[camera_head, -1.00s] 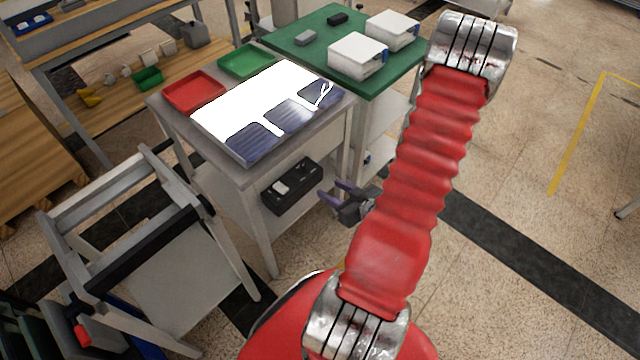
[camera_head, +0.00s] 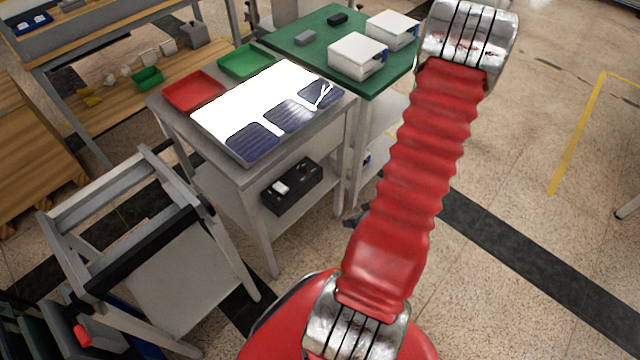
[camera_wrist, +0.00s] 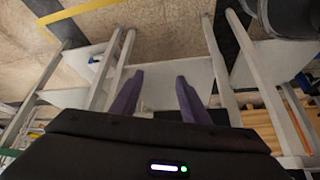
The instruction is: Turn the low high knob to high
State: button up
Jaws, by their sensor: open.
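I cannot make out a low high knob in either view. Two white boxes, one nearer (camera_head: 356,56) and one farther (camera_head: 392,30), stand on the green table; no knob is readable on them. A black box (camera_head: 291,187) with a small white part sits on the lower shelf of the grey table. My gripper (camera_wrist: 157,84) shows in the wrist view as two purple fingers, apart and with nothing between them. In the head view it is almost wholly hidden behind my red arm, low beside the tables.
The grey table (camera_head: 160,104) holds a red tray (camera_head: 194,91), a green tray (camera_head: 246,61) and a white panel with dark cells (camera_head: 243,100). The green table (camera_head: 291,42) adjoins it. A grey metal frame (camera_head: 110,250) stands at left. Floor at right is open.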

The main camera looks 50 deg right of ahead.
jog(key=shift+s+d+r+m+g, duration=0.65)
jog(key=shift+s+r+g, duration=0.85)
jog(key=shift+r+g, duration=1.5)
jog(key=w+a+r, duration=0.3)
jog(key=a+r, duration=0.3)
jog(key=r, duration=0.3)
jog(key=w+a+r, duration=0.3)
jog(key=a+r, duration=0.4)
jog(key=r, duration=0.3)
jog(key=shift+w+a+r, duration=0.25)
jog(key=shift+w+r, duration=0.05)
jog(key=shift+w, duration=0.05)
